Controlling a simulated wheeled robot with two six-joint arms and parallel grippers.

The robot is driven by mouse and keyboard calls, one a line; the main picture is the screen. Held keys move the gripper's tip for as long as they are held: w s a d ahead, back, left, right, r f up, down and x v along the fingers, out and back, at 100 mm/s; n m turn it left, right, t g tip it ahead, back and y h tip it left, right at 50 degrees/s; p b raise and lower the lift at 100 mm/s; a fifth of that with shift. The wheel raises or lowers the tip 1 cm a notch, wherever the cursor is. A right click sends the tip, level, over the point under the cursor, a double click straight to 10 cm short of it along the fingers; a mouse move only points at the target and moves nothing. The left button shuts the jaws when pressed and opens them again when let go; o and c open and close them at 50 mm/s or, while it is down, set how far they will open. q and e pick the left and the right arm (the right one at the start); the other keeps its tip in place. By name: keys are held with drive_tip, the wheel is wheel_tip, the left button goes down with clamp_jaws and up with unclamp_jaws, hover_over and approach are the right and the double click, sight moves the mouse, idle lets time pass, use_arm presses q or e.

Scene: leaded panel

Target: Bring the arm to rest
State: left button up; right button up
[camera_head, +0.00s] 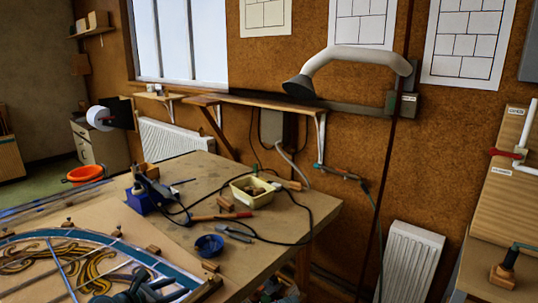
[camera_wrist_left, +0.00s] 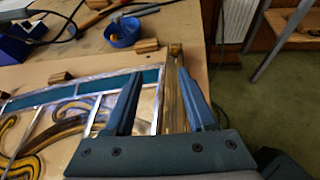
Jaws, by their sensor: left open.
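My left gripper (camera_head: 148,290) shows at the bottom of the head view, over the lower right part of the leaded panel. In the left wrist view its two blue-grey fingers (camera_wrist_left: 160,68) stand apart with nothing held between them. The leaded panel (camera_head: 56,257) lies flat on the workbench (camera_head: 297,212), with a blue-teal border and amber scrolls; its corner (camera_wrist_left: 90,85) also shows in the left wrist view. Whether the fingers touch the panel or its wooden edge strip (camera_wrist_left: 174,100) I cannot tell. My right gripper is in neither view.
A blue bowl (camera_head: 209,245), a yellow tray (camera_head: 254,191), a soldering iron stand (camera_head: 148,191), hand tools and a looping black cable lie on the bench. Small wooden blocks (camera_head: 153,250) line the panel. Right of the bench edge is open floor (camera_wrist_left: 260,110), with a white radiator (camera_head: 411,262) by the wall.

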use_arm(q)
drive_tip(key=s+d+f+m+g, duration=0.3)
drive_tip(key=d+f+m+g, duration=0.1)
drive_tip(key=d+m, duration=0.4)
drive_tip(key=s+d+f+m+g, duration=0.3)
drive_tip(key=d+f+m, duration=0.2)
drive_tip(key=d+m, duration=0.25)
drive_tip(key=s+d+f+m+g+y, duration=0.1)
drive_tip(key=s+d+m+g+y, duration=0.1)
drive_tip(key=s+m, duration=0.3)
drive_tip(key=s+d+f+m+g+y, duration=0.2)
drive_tip(key=s+d+m+y, duration=0.1)
drive_tip(key=m, duration=0.9)
drive_tip(key=s+y, duration=0.1)
drive_tip(key=y, duration=0.1)
drive_tip(key=shift+s+g+y, duration=0.3)
drive_tip(key=shift+s, duration=0.1)
